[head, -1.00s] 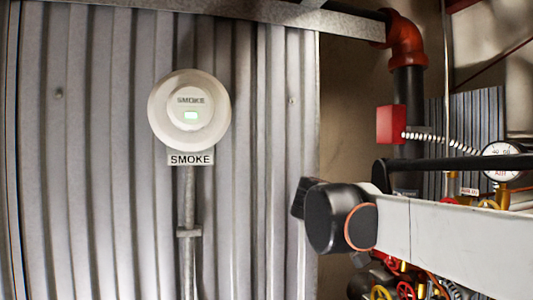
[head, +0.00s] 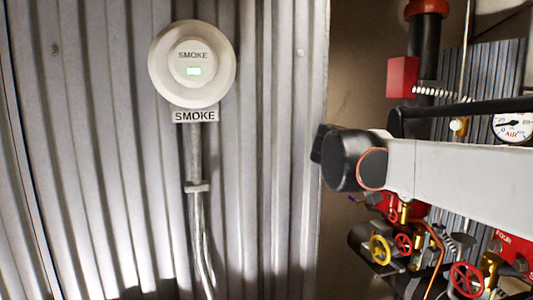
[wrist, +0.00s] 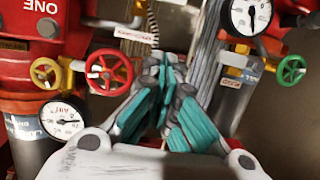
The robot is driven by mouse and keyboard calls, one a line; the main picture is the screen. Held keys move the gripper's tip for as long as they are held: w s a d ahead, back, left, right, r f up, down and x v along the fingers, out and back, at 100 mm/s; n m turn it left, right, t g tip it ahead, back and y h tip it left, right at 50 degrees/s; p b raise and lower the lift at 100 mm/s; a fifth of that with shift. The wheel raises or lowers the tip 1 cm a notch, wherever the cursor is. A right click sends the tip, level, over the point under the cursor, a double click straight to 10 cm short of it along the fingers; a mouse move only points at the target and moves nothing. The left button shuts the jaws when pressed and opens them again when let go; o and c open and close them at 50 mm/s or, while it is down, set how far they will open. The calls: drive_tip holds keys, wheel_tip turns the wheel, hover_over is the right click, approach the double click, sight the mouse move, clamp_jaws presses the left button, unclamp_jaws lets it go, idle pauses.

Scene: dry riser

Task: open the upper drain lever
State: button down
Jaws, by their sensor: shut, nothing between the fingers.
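My gripper (wrist: 163,78) is shut and empty in the wrist view, its teal-padded fingers meeting near the middle. It points in among the riser valves. A red handwheel (wrist: 109,72) is just left of the fingertips, with a yellow handwheel (wrist: 45,72) farther left. A green handwheel (wrist: 291,70) is on the right. I cannot make out the upper drain lever for certain in either view; my fingers or arm may hide it. The gripper does not show in the head view, where my pale arm link crosses the right side.
Pressure gauges (wrist: 63,121) (wrist: 249,14) flank the fingers. In the head view, a red box (head: 402,77) hangs by a dark pipe (head: 424,45). Red and yellow handwheels (head: 380,249) crowd below my arm. A smoke detector (head: 192,65) is on the corrugated wall at left.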

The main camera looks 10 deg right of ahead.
drive_tip(key=d+f+p, duration=0.1)
drive_tip(key=d+f, duration=0.4)
drive_tip(key=shift+w+d+f+p, duration=0.2)
drive_tip(key=shift+w+p, duration=0.05)
drive_tip(key=shift+p, duration=0.15)
drive_tip(key=f+n+b, duration=0.1)
drive_tip(key=w+f+n+b, duration=0.1)
drive_tip(key=b, duration=0.1)
drive_tip(key=shift+w+a+n+g, duration=0.1)
drive_tip(key=shift+w+n+g, duration=0.05)
drive_tip(key=shift+n+g, duration=0.2)
idle(0.4)
